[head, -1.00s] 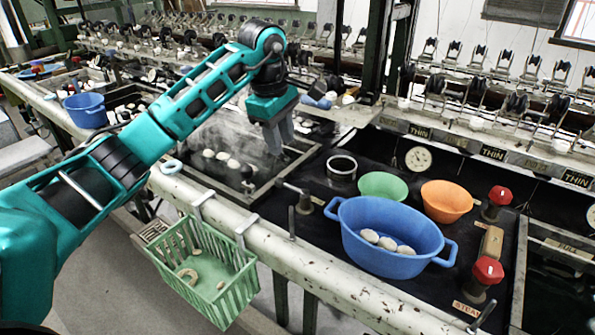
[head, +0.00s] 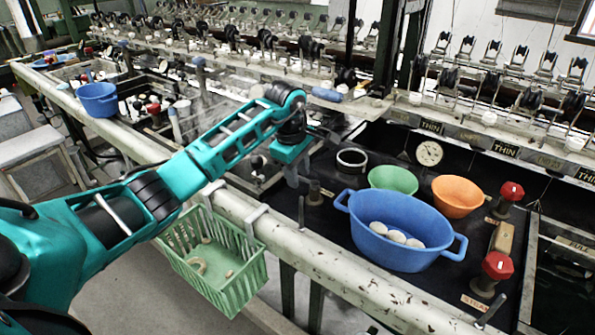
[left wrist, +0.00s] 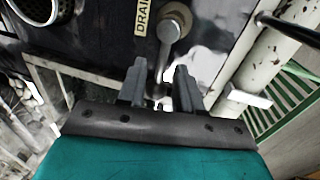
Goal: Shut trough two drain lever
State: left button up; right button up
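The drain lever shows in the left wrist view as a grey metal handle (left wrist: 163,60) running from a round pivot beside a "DRAIN" label (left wrist: 142,16). My left gripper (left wrist: 160,88) points at it with its two fingers apart, and the handle's end lies between or just beyond the fingertips. I cannot tell whether they touch it. In the head view the left gripper (head: 291,178) is low over the dark counter by the lever's pivot (head: 314,194), and hides most of the handle. My right gripper is not in view.
A blue tub (head: 386,252) with pale cocoons stands right of the lever, with green (head: 393,180) and orange (head: 458,197) bowls behind. A green basket (head: 232,282) hangs on the front rail (head: 330,272). A dark ring (head: 352,161) and red-knobbed valves (head: 497,265) are nearby.

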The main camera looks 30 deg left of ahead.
pick_arm(q)
jog(key=shift+c, duration=0.4)
grip_shut()
jog(key=shift+a+r, duration=0.1)
jog(key=shift+a, duration=0.1)
dwell(0.8)
